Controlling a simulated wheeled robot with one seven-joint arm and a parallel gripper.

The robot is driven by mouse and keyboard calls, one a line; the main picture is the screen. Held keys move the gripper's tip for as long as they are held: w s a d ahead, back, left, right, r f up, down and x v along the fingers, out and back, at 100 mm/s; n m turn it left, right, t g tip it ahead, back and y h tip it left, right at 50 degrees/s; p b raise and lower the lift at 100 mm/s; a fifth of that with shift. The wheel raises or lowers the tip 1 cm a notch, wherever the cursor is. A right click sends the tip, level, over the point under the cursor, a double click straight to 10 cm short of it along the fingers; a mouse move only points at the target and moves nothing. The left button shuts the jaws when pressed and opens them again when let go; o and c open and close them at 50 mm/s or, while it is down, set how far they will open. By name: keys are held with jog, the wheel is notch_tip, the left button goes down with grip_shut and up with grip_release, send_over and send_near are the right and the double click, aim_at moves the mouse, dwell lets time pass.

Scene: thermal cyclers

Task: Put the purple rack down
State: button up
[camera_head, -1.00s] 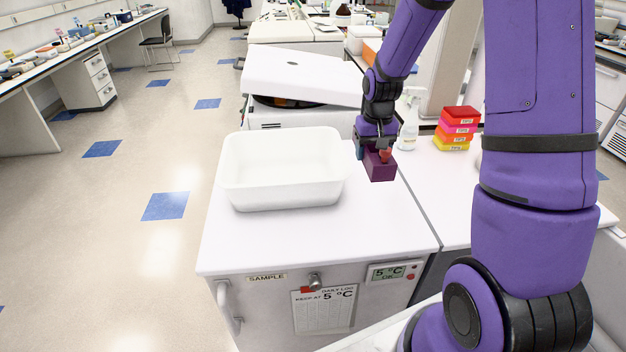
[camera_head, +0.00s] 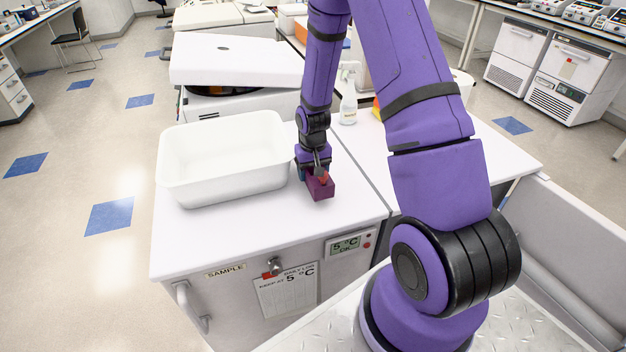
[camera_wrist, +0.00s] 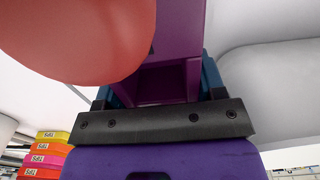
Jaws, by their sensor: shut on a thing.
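The purple rack (camera_head: 320,190) is a small dark purple box with a red rounded thing (camera_head: 323,178) at its top. My gripper (camera_head: 313,177) points down and is shut on the rack, just right of the white tub. The rack is at or just above the white worktop (camera_head: 345,215); I cannot tell whether it touches. In the wrist view the rack (camera_wrist: 165,80) sits between the teal fingers, and the red rounded thing (camera_wrist: 75,35) hides much of it.
A white tub (camera_head: 225,180) stands left of my gripper. A large white lidded machine (camera_head: 240,70) is behind it. A spray bottle (camera_head: 348,105) stands behind to the right. Coloured boxes (camera_wrist: 45,152) show in the wrist view. The worktop in front and right is clear.

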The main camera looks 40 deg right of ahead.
jog(key=shift+f, duration=1.6)
jog(key=shift+f, duration=0.1)
jog(key=o, duration=0.7)
